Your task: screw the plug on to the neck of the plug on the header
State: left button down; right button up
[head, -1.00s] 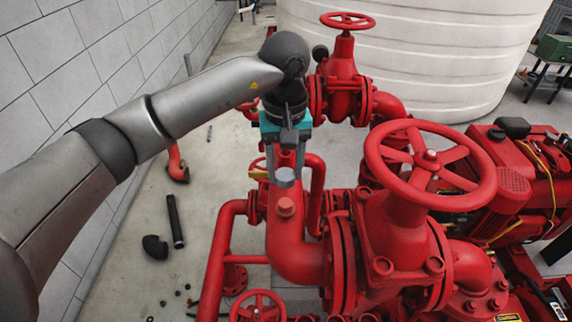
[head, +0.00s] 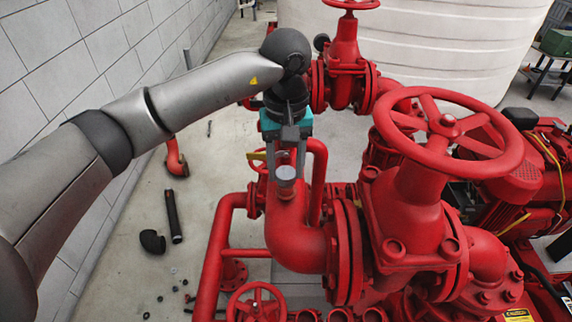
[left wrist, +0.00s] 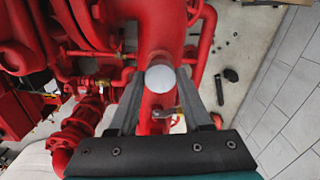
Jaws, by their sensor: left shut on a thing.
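The plug (head: 286,174) is a small grey round cap between the fingertips of my left gripper (head: 286,168). It also shows in the left wrist view (left wrist: 160,78), with a finger of the gripper (left wrist: 161,90) on each side. My left gripper is shut on it. The header (head: 292,232) is the thick red pipe directly below. In the head view the plug overlaps the place of the neck on top of the header's bend, and the neck is almost wholly hidden. I cannot tell whether plug and neck touch. My right gripper is not in view.
A large red handwheel valve (head: 418,215) stands close to the right. A thinner red pipe (head: 317,185) rises beside the header. A black pipe (head: 173,216) and a black elbow (head: 152,241) lie on the floor at left. A white tank (head: 465,60) stands behind.

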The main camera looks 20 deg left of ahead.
aim_at(286, 172)
pick_arm(q)
jog(key=shift+f+b, duration=1.35)
jog(key=shift+b, duration=0.1)
dwell(0.5)
jog(key=m+b, duration=0.2)
jog(key=shift+f+m, duration=0.15)
jog(key=shift+m, duration=0.15)
jog(key=shift+m+b, duration=0.65)
jog(key=shift+m, duration=0.15)
jog(key=shift+r, duration=0.2)
